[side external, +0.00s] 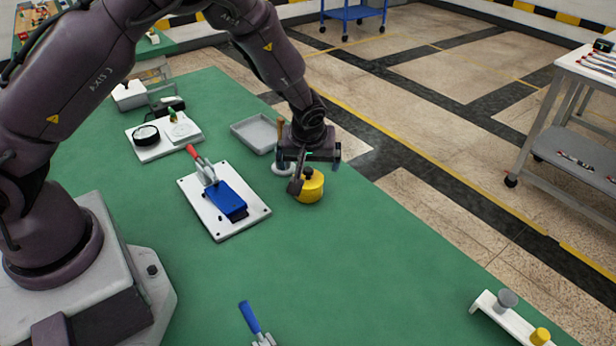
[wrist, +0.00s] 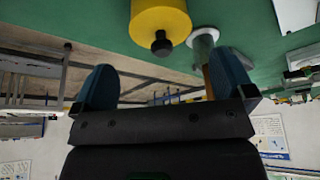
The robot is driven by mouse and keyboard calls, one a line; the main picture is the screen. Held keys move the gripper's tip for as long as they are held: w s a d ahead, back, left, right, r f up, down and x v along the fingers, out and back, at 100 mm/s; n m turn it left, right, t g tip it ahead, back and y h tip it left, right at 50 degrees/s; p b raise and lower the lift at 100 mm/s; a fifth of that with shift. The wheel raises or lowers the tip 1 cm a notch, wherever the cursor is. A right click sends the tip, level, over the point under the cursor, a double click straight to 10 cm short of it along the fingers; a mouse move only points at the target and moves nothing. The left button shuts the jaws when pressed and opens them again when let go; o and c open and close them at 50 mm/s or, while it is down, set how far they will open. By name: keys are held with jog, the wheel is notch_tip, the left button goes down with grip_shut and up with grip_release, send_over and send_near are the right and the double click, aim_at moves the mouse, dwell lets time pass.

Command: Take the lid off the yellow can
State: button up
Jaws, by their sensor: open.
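The yellow can (side external: 311,191) stands upright on the green table near its far edge, with a black knob (side external: 308,172) on top. In the wrist view the can (wrist: 160,20) is at the top, with its dark knob (wrist: 161,44) pointing down in the picture. The seam between lid and can body cannot be made out. My gripper (side external: 314,168) is open and empty, close above and beside the can in the side view. In the wrist view the fingers of my gripper (wrist: 166,76) are wide apart, and the knob lies beyond their tips, not between them.
A pale holder with a brown-handled tool (wrist: 205,50) stands right beside the can. A grey tray (side external: 256,134) lies behind it. A white board (side external: 240,226) with a blue block and red-handled clamp lies to the left. The green table in front of the can is clear.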

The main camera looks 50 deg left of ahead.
aim_at(308, 169)
jog(key=shift+x, duration=2)
jog(key=shift+s, duration=0.1)
jog(key=c, duration=1)
jog(key=shift+o, duration=0.2)
jog(key=shift+r, duration=0.15)
